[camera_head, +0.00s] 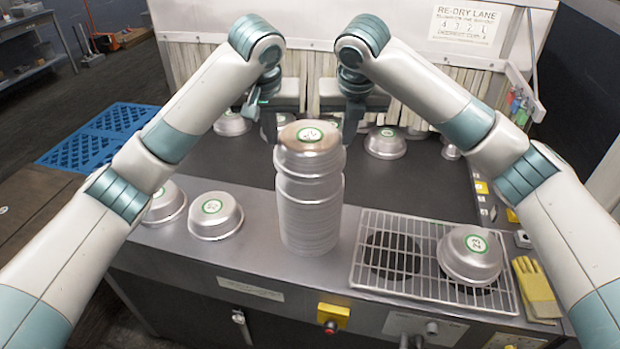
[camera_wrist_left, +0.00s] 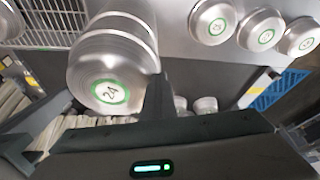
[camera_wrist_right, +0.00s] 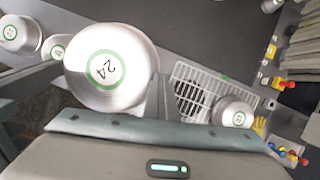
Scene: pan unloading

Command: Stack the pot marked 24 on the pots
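The pot marked 24 (camera_head: 309,150) is upside down, label up, at the top of the tall column of nested pots (camera_head: 310,222). I cannot tell whether it touches the pot below. It also shows in the left wrist view (camera_wrist_left: 92,72) and the right wrist view (camera_wrist_right: 132,52). My left gripper (camera_head: 266,122) is at its left far side and my right gripper (camera_head: 350,122) at its right far side. Both have their fingers spread wide, with one finger close to the pot's edge in each wrist view; contact is unclear.
A pot marked 23 (camera_head: 470,252) sits on the wire rack (camera_head: 428,288) at the right, beside yellow gloves (camera_head: 536,288). Several upturned pots stand around, including one at the left (camera_head: 214,214) and one at the back (camera_head: 385,142). The dark counter between has free room.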

